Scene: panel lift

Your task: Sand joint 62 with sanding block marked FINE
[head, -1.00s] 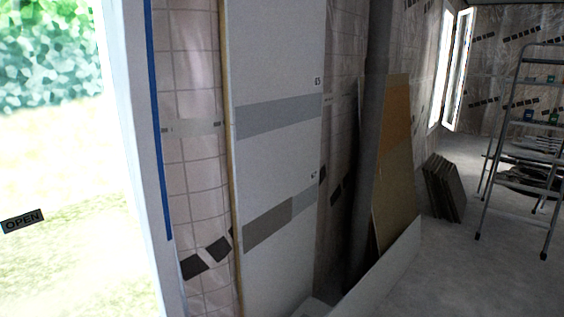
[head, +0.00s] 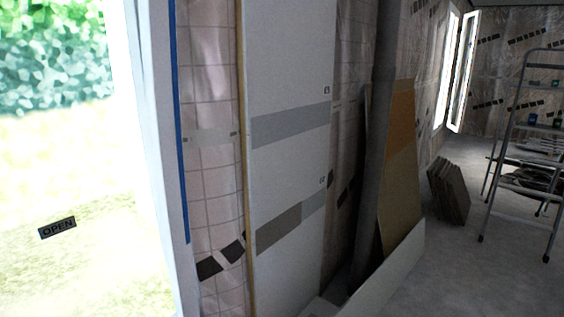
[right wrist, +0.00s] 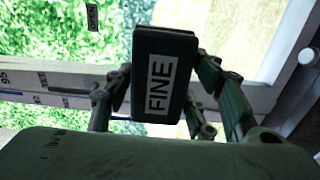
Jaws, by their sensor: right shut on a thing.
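The dark sanding block (right wrist: 165,45) shows in the right wrist view with a white FINE label facing the camera. My right gripper (right wrist: 163,78) is shut on it, one finger on each side. In the head view a tall white panel (head: 285,60) carries an upper grey joint band (head: 290,125) and a lower joint band (head: 280,231). The lower band is darker on its left and lighter on its right. Small number labels sit above each band's right end; the lower one (head: 322,181) looks like 62, but is too small to be sure. Neither gripper shows in the head view.
A bright opening with an OPEN sign (head: 57,228) is at left. A dark column (head: 375,150), leaning boards (head: 400,170) and a low white board (head: 385,280) stand right of the panel.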

